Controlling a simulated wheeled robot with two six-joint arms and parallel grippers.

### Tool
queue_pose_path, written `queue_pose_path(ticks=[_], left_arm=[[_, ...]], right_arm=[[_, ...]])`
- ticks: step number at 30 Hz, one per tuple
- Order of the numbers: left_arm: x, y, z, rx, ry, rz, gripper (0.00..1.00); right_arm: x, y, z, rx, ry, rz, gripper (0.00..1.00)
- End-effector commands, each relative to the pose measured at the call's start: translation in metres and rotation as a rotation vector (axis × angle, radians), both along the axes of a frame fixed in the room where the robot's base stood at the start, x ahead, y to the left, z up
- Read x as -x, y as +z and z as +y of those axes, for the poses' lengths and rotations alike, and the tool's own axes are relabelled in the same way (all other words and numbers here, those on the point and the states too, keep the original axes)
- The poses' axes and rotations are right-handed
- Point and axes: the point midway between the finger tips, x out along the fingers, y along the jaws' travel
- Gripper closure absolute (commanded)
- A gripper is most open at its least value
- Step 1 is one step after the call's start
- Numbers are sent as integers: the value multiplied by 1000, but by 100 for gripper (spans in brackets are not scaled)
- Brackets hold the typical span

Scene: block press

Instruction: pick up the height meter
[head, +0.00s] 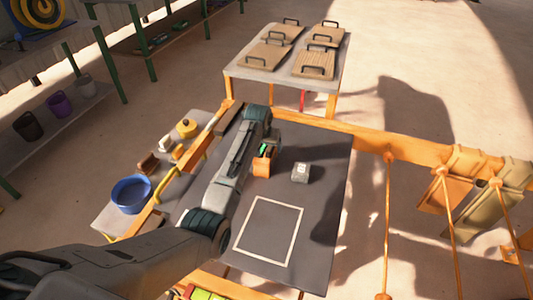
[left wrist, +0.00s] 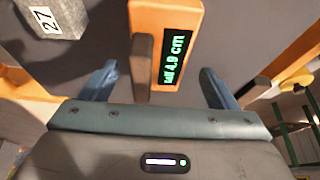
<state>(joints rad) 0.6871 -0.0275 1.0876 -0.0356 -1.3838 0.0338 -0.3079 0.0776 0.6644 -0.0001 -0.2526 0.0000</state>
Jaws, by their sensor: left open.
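The height meter is an orange upright device (head: 261,168) with a green-lit display, standing on the dark table mat. In the left wrist view the height meter (left wrist: 190,15) fills the top middle; its display reads "tall 4.9 cm" and a dark grey handle-like bar sticks out beside it. My left gripper (left wrist: 158,85) is open, its blue-grey fingers on either side of the bar and apart from it. In the head view my left gripper (head: 270,138) is at the meter, partly hidden by my arm. My right gripper is not in view.
A grey block (head: 300,173) marked 27 stands right of the meter. A pale square outline (head: 268,231) is on the mat nearer me. A blue bowl (head: 131,194) and small items lie on the left side shelf. An orange rail (head: 370,143) runs along the far right.

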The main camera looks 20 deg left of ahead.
Motion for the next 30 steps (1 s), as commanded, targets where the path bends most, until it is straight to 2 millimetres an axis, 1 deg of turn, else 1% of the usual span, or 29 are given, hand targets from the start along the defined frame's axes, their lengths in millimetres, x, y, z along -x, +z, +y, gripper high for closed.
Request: queue_pose_path(ticks=[1,4,11,12,14,15,21,22,23,28,30], left_arm=[[-3,-5,0,0,0,1,18],[-5,-11,0,0,0,-1,18],[-6,-13,0,1,0,-2,18],[-6,-13,0,1,0,-2,20],[-6,-13,0,1,0,-2,32],[-6,-13,0,1,0,-2,40],[-6,-13,0,1,0,-2,78],[-6,-12,0,1,0,-4,78],[-6,-12,0,1,0,-4,83],[-6,-11,0,1,0,-4,83],[-6,-6,0,1,0,-4,83]], right_arm=[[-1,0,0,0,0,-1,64],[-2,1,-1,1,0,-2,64],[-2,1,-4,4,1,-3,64],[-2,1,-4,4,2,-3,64],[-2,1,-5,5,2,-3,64],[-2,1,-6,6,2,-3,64],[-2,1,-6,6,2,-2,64],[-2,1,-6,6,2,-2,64],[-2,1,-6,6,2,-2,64],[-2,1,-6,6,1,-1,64],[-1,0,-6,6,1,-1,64]])
